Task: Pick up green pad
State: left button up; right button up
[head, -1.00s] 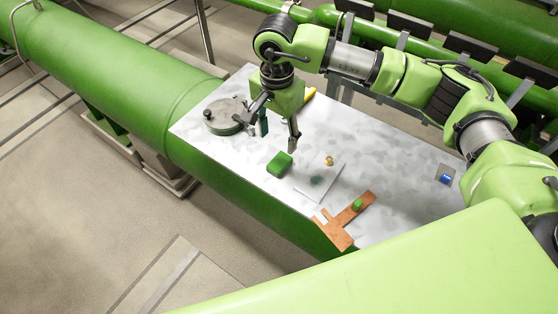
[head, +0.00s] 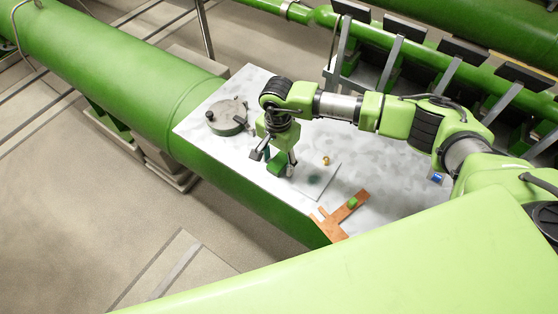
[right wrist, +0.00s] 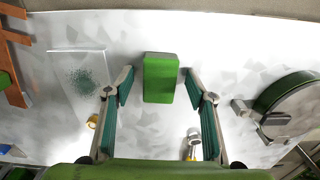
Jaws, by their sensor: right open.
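The green pad (right wrist: 160,78) is a rectangular green block lying on the grey metal tabletop. In the right wrist view it lies between and slightly ahead of the two fingertips, with clear space on both sides. In the head view the green pad (head: 277,167) is partly hidden by my right gripper (head: 274,163), which is low over it. My right gripper (right wrist: 158,88) is open and empty, with teal pads on its inner finger faces. My left gripper does not show.
A clear plate (head: 316,180) with dark green specks lies beside the pad, near a small brass piece (head: 326,160). An orange-brown T-shaped piece (head: 340,215) lies near the front edge. A round lidded case (head: 227,117) stands at the back left.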

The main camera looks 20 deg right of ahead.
jog(key=c, duration=1)
jog(key=shift+r, duration=0.1)
jog(key=shift+r+b, duration=0.45)
jog(key=shift+b, duration=0.25)
jog(key=s+a+r+b, duration=0.1)
jog(key=s+r+b, duration=0.6)
jog(key=s+r, duration=0.5)
jog(key=shift+s+a, duration=0.25)
jog(key=shift+s, duration=0.75)
jog(key=shift+c, duration=0.4)
